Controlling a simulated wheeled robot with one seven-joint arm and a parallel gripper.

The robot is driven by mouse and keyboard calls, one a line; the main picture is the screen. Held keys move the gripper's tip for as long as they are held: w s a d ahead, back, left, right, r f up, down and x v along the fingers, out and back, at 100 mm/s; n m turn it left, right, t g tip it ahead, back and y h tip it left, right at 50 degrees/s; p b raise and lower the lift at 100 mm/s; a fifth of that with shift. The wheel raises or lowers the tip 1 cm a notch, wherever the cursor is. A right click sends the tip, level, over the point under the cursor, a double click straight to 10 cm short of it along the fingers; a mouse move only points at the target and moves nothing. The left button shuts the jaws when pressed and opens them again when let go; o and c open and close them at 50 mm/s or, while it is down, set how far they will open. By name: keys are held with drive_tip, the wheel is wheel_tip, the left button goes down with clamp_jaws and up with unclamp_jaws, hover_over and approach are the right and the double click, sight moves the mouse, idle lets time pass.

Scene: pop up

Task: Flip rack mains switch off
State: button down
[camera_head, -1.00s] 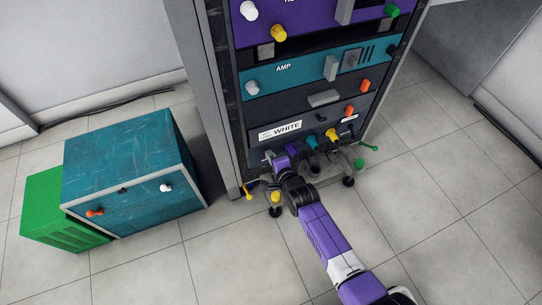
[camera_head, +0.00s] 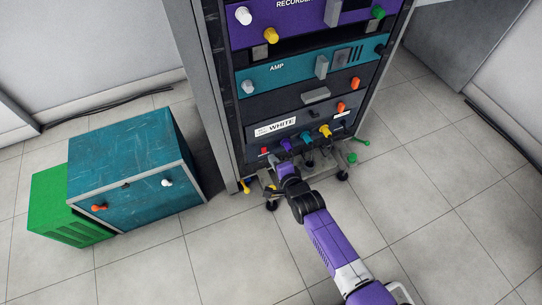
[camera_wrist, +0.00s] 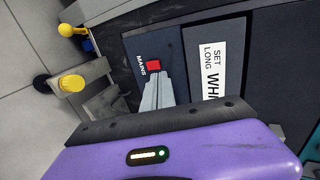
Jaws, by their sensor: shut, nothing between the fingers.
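The rack mains switch (camera_wrist: 154,66) is a small red rocker beside the word MAINS on the dark lower panel (camera_wrist: 186,40). In the head view the red switch (camera_head: 264,151) shows at the panel's lower left, left of a purple knob (camera_head: 286,144). My gripper (camera_wrist: 155,80) is shut and empty, its grey fingertips at the edge of the red switch in the wrist view. I cannot tell whether they touch it. In the head view my gripper (camera_head: 272,160) is just below the switch at the rack's foot. The switch's on or off position is unclear.
A WHITE label (camera_head: 276,128) is on the same panel, with teal (camera_head: 306,138) and yellow (camera_head: 325,131) knobs to the right. The AMP unit (camera_head: 300,68) is above. A teal cabinet (camera_head: 130,155) and green box (camera_head: 65,208) stand left. Floor (camera_head: 450,190) is clear at right.

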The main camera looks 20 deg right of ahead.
drive_tip(key=r+p+v, duration=0.1)
drive_tip(key=p+v, duration=0.2)
drive_tip(key=v, duration=0.4)
drive_tip(key=shift+w+r, duration=0.2)
drive_tip(key=shift+w, duration=0.2)
drive_tip(key=s+r+n+t, duration=0.3)
drive_tip(key=r+n, duration=0.5)
drive_tip(key=r, duration=0.2)
drive_tip(key=s+r+n, duration=0.3)
drive_tip(key=s+r, duration=0.3)
drive_tip(key=s, duration=0.5)
drive_tip(key=s+r+n, duration=0.4)
drive_tip(key=s+r, duration=0.1)
drive_tip(key=s, duration=0.6)
drive_tip(key=s+r+n, duration=0.3)
drive_tip(key=s+r, duration=0.3)
drive_tip(key=s, duration=0.4)
wheel_tip(320, 180, up, 22)
drive_tip(key=g+p, duration=0.1)
drive_tip(key=p, duration=2.1)
drive_tip(key=shift+s+a, duration=0.2)
drive_tip(key=shift+s, duration=0.05)
